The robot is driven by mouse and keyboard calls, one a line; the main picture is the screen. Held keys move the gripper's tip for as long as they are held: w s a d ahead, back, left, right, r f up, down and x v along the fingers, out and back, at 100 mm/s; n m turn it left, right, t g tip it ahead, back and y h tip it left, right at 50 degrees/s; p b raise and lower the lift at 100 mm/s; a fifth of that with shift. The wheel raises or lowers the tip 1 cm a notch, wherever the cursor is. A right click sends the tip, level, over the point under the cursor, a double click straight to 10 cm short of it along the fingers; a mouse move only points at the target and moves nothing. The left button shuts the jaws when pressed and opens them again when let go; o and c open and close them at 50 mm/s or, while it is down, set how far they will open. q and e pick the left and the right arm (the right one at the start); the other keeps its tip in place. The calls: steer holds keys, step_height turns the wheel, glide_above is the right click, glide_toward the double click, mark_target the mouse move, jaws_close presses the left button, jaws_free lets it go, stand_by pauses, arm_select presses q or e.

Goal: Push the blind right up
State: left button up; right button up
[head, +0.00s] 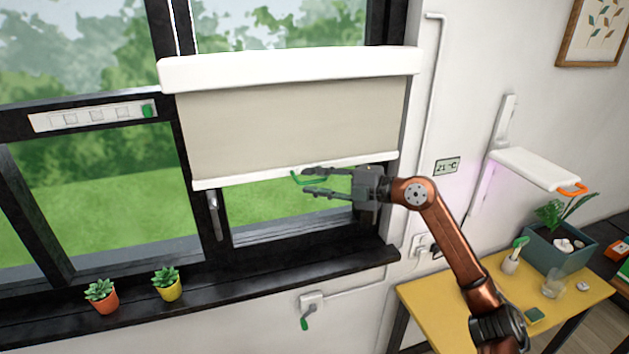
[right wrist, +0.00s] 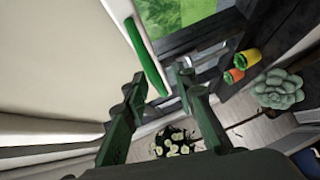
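The blind (head: 290,125) is a beige sheet hanging from a white box (head: 290,68), covering the upper part of the right window pane. Its white bottom bar (head: 235,181) carries a green handle (head: 296,179). Grass shows through the glass below the bar. My right gripper (head: 307,181) is at the handle, coming from the right, its fingers apart. In the right wrist view the green handle (right wrist: 147,58) runs along the bar, and its near end shows between the open fingertips (right wrist: 160,80). I cannot tell whether they touch it. My left gripper is out of view.
The dark sill (head: 235,278) holds two small potted succulents (head: 168,284) left of my arm. A window latch (head: 215,215) stands beside the pane. A lamp (head: 535,168) and a yellow table (head: 450,305) with a planter (head: 560,247) are at the right.

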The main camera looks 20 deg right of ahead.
jaws_close()
stand_by(0.8)
